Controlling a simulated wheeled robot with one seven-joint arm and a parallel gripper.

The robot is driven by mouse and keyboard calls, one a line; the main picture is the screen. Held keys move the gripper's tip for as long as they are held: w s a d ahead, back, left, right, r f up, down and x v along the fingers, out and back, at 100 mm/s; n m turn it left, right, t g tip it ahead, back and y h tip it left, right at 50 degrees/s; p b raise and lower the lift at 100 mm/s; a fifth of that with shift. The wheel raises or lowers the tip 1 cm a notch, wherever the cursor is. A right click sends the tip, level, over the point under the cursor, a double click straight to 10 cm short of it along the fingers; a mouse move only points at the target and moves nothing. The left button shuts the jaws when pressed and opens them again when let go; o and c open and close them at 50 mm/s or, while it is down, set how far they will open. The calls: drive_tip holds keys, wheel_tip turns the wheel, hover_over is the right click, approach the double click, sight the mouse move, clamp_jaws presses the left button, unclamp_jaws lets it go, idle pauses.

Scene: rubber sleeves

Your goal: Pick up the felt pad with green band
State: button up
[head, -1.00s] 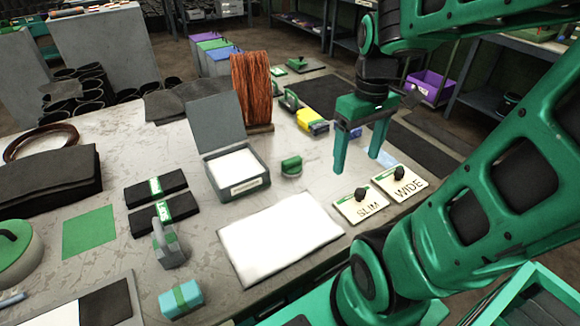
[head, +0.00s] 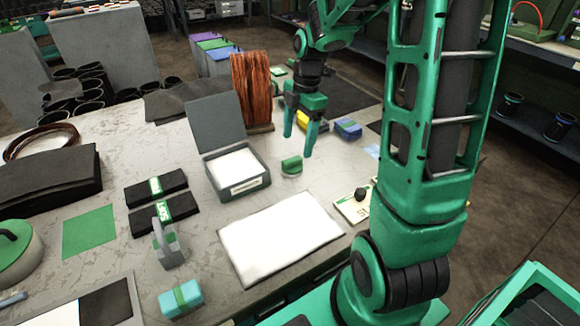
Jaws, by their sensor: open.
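Several banded things could match the felt pad with green band, and I cannot tell for sure which it is. Two black pads with green bands lie side by side at left centre, the far one (head: 172,181) and the near one (head: 183,207). A teal block with a green band (head: 167,303) lies at the front edge. Past my gripper lie a yellow block (head: 303,118) and a blue block with a band (head: 348,128). My gripper (head: 298,146) points down, open and empty, above the table's right part, away from the black pads and teal block.
A small green-topped object (head: 291,165) stands just below my gripper. An open grey box (head: 238,184) and a copper coil (head: 251,90) stand to its left. A white sheet (head: 280,237) lies in front. A grey clamp-like object (head: 168,243) stands beside the near black pad.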

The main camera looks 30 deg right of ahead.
sight(292, 159)
drive_tip(key=f, duration=0.2)
drive_tip(key=shift+a+f, duration=0.2)
drive_tip(key=shift+f, duration=0.15)
drive_tip(key=shift+a+f, duration=0.25)
drive_tip(key=shift+f, duration=0.6)
drive_tip(key=shift+a+f, duration=0.3)
drive_tip(key=shift+f, duration=0.55)
drive_tip(key=shift+a+f, duration=0.25)
drive_tip(key=shift+f, duration=0.6)
drive_tip(key=c, duration=1.2)
drive_tip(key=shift+c, duration=0.2)
